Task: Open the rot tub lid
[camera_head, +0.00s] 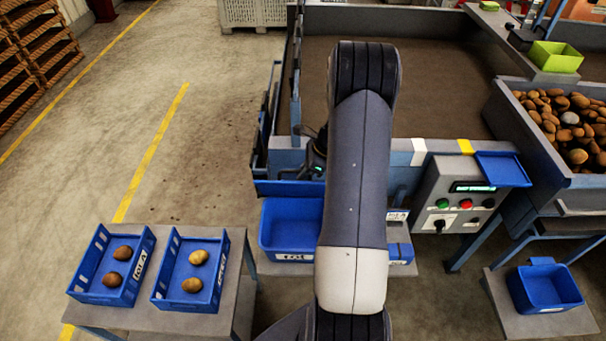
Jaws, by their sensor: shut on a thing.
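The rot tub (268,238) is a blue tub with a white "rot" label on its front, left of my arm. Its inside shows, and my arm covers its right side. The rot tub lid (280,188) is a blue panel raised at the tub's back edge, seen nearly edge-on. My gripper (312,170) is dark and small in the picture, at the right part of the lid, partly hidden by my arm. It is shut on the lid; the exact grip is hard to make out.
Two blue trays (74,290) (226,270) with potatoes stand on a table at left. A control box (455,200) with buttons is right of my arm. A blue bin (545,290) stands at lower right. The grader's hopper (545,150) holds many potatoes. The floor at left is clear.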

